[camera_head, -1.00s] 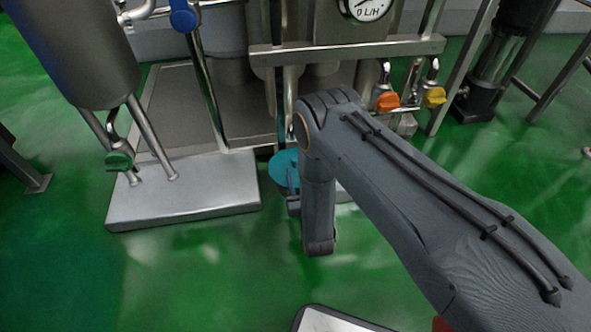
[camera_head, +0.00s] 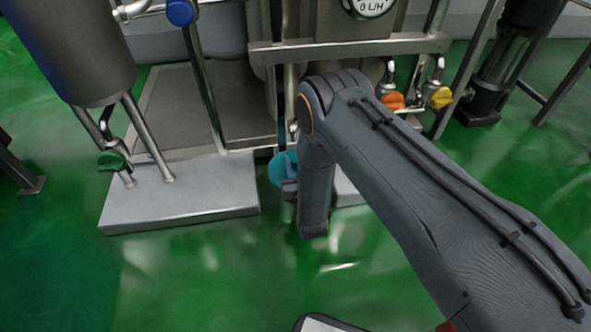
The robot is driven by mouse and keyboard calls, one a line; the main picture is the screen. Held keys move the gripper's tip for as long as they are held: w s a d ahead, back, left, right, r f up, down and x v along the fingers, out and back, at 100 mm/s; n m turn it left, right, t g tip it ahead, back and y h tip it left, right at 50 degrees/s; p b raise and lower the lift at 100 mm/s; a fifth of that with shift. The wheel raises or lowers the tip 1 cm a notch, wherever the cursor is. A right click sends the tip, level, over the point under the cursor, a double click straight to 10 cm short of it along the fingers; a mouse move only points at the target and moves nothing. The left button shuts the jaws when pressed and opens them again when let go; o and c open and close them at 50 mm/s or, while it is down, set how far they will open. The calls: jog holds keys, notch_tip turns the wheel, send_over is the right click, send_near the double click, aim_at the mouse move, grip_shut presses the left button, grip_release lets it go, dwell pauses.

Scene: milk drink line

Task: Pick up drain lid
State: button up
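A teal round disc (camera_head: 279,170), which may be the drain lid, shows left of my arm's lower end, in front of the steel equipment. My arm partly covers it. A small dark grey part at my arm's end, likely my gripper (camera_head: 290,188), overlaps the disc's lower right edge. The fingertips cannot be made out, so I cannot tell whether they are open or hold the disc. I also cannot tell whether the disc is off the floor.
A grey plinth (camera_head: 185,205) stands left, with steel legs on it below a tank (camera_head: 75,50). Green (camera_head: 112,162), blue (camera_head: 181,12), orange (camera_head: 391,102) and yellow (camera_head: 440,97) valve handles surround the pipework. The green floor (camera_head: 220,280) in front is clear.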

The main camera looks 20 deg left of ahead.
grip_shut()
jog(key=shift+r, duration=0.15)
